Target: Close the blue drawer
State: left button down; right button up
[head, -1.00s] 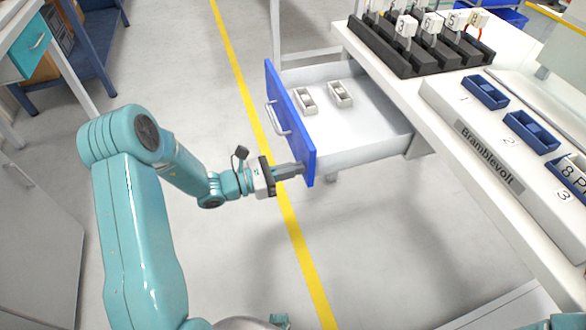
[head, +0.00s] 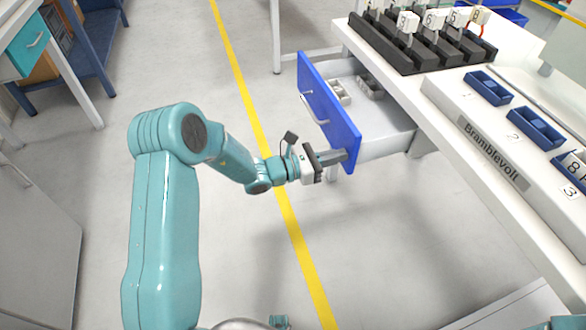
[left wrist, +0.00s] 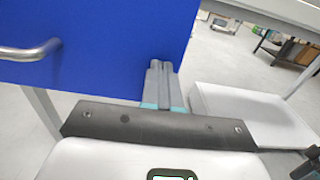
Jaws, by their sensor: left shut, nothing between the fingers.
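The blue drawer (head: 328,108) is partly open under the white bench, with its blue front facing left and a silver handle (head: 313,107) on it. My left gripper (head: 341,156) is shut and empty, with its fingertips at the lower near corner of the blue front. In the left wrist view the shut fingers (left wrist: 160,75) reach the blue front (left wrist: 95,60), right of the handle (left wrist: 30,52). My right gripper is not in view.
Two small grey-white trays (head: 340,92) lie inside the drawer. The white bench (head: 470,185) above holds a black rack (head: 410,52) and a row of blue bins (head: 487,88). The floor left of the drawer is clear, with a yellow line (head: 290,215).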

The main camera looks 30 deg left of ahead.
aim_at(392, 143)
pick_arm(q)
jog(key=b+x, duration=0.3)
jog(key=x, duration=1.3)
jog(key=shift+w+d+f+b, duration=0.1)
jog(key=shift+d+b, duration=0.1)
jog(key=shift+b, duration=0.2)
jog(key=shift+w+d, duration=0.2)
jog(key=shift+w, duration=0.05)
jog(key=shift+w+d+r, duration=0.1)
jog(key=shift+r, duration=0.25)
jog(key=shift+r, duration=0.1)
